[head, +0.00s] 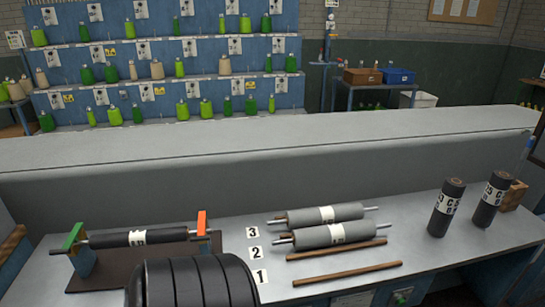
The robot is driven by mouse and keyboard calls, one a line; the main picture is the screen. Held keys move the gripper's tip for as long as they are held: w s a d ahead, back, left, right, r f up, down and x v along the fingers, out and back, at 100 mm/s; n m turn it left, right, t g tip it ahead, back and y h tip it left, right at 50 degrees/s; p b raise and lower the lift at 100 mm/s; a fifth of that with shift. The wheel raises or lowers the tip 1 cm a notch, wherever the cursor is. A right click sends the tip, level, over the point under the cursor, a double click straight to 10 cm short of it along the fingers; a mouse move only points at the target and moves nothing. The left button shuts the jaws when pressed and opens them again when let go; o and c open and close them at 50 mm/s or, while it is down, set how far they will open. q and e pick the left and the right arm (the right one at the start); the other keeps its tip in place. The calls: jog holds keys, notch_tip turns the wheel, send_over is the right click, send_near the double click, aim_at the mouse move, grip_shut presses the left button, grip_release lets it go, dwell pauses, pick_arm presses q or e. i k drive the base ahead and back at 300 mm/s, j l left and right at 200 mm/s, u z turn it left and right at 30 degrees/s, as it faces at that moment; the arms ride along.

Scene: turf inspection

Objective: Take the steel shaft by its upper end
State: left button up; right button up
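No separate upright steel shaft can be made out. Thin steel shaft ends (371,208) stick out of a grey roller (318,214) lying on the bench. A second grey roller (333,235) with shaft ends lies in front of it. A black roller (137,238) with a white label lies level on a stand with a green support (75,236) and an orange support (202,223); its thin shaft ends rest there. Two dark rolls, one left (446,208) and one right (489,200), stand upright at the right. Neither of my grippers is in view.
A large dark ribbed cylinder (195,283) fills the front left and hides part of the bench (405,250). A long grey wall (270,150) runs behind the bench. Shelves of yarn cones are beyond.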

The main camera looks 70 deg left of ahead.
aim_at(530, 143)
jog(key=l+u, duration=0.2)
jog(key=u, duration=1.6)
jog(key=k+l+u, duration=0.25)
jog(key=k, duration=0.3)
jog(key=l+u, duration=0.3)
jog(key=l, duration=2.1)
